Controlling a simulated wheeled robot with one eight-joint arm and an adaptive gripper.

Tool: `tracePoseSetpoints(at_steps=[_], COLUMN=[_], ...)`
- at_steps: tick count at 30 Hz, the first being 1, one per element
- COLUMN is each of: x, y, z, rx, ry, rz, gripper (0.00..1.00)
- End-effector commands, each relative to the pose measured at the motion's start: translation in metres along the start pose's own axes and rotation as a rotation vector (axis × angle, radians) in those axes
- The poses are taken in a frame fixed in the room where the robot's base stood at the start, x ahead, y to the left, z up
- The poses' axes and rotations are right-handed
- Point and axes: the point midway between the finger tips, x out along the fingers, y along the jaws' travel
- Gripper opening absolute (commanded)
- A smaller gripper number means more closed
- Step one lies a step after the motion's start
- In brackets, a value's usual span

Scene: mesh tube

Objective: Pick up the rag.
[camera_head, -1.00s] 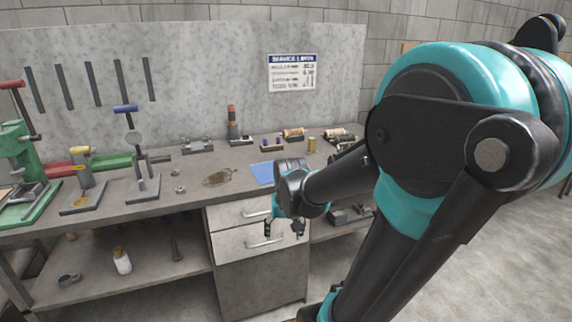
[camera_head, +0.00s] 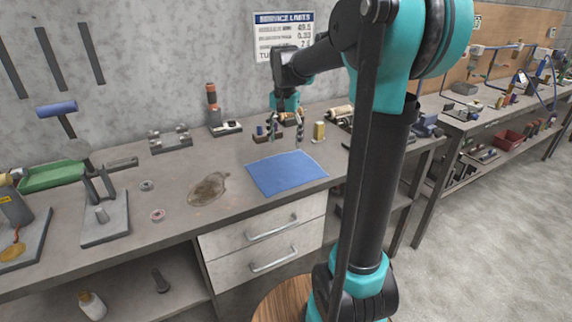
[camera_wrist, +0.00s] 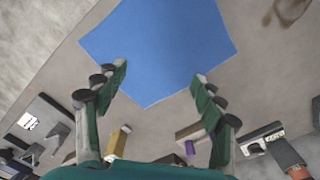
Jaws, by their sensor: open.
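The rag is a flat blue cloth (camera_head: 286,173) lying on the grey workbench top (camera_head: 232,158), near its front edge above the drawers. It fills the upper middle of the wrist view (camera_wrist: 160,45). My gripper (camera_head: 287,142) is above the bench, toward the back side of the rag in the head view. In the wrist view my gripper (camera_wrist: 158,82) has its two fingers spread wide, near the rag's near corner. The fingers are empty, and the rag lies flat on the bench, not held.
A brown stain (camera_head: 208,189) is left of the rag. A yellow cylinder (camera_head: 319,131) and small parts stand behind it. A black-and-orange upright tool (camera_head: 213,106) and a blue-handled press (camera_head: 72,135) are further left. Two drawers (camera_head: 268,241) are below the bench edge.

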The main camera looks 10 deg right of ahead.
Motion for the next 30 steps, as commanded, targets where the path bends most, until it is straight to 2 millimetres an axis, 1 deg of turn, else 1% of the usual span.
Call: tracePoseSetpoints(at_steps=[5,15,21,25,30], x=[0.013,0.059,0.082,0.092,0.098], y=[0.000,0.000,0.000,0.000,0.000], z=[0.000,0.000,0.000,0.000,0.000], rx=[0.000,0.000,0.000,0.000,0.000], ry=[0.000,0.000,0.000,0.000,0.000], rz=[0.000,0.000,0.000,0.000,0.000], gripper=[0.69,0.69,0.69,0.69,0.69])
